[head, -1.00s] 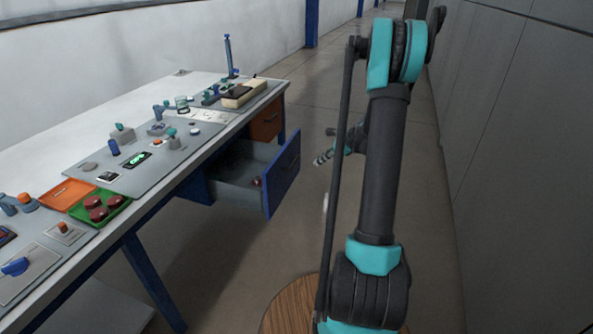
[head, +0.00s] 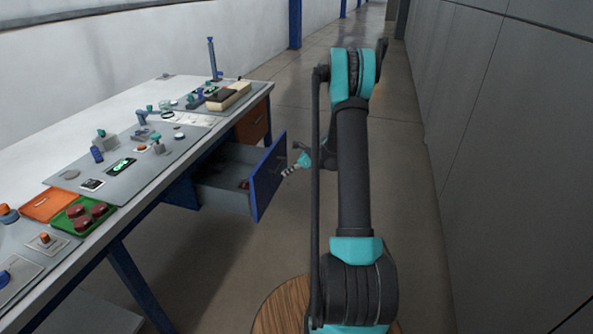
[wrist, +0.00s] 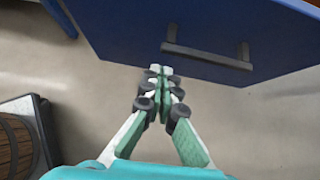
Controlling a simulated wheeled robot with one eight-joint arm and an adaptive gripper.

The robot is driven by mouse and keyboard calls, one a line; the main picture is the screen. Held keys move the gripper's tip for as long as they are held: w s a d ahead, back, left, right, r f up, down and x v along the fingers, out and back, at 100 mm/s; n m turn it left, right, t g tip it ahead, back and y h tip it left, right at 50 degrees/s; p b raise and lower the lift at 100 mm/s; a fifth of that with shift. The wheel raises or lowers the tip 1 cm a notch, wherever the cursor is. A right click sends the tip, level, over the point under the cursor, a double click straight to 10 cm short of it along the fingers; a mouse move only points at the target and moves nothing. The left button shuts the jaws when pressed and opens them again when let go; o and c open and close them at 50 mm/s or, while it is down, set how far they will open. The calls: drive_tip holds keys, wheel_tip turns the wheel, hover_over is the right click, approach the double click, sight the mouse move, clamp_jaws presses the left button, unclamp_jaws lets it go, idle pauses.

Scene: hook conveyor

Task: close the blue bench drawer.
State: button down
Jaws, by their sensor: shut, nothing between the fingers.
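The blue bench drawer (head: 268,178) stands pulled out from the right side of the bench, with its grey inside and a small dark red item (head: 244,185) in it showing. In the wrist view the blue drawer front (wrist: 220,30) fills the top, with a dark bar handle (wrist: 207,56). My gripper (head: 286,172) is just right of the drawer front in the head view, partly behind my arm. In the wrist view my gripper (wrist: 160,72) is shut and empty, its tips pointing at the drawer front near the handle's left end. I cannot tell whether they touch it.
The bench (head: 150,195) runs along the left, holding a green tray (head: 84,214) of red pieces, an orange tray (head: 50,204) and small fixtures. An orange-brown drawer (head: 252,122) sits shut beyond the blue one. Grey wall panels (head: 500,150) line the right, with open floor between.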

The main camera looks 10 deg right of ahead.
drive_tip(key=shift+w+a, duration=0.5)
drive_tip(key=shift+a, duration=0.3)
drive_tip(key=w+a, duration=0.7)
drive_tip(key=a, duration=0.5)
drive_tip(key=w+a, duration=0.7)
drive_tip(key=a, duration=0.6)
drive_tip(key=shift+w+a, duration=0.25)
drive_tip(key=shift+w, duration=0.05)
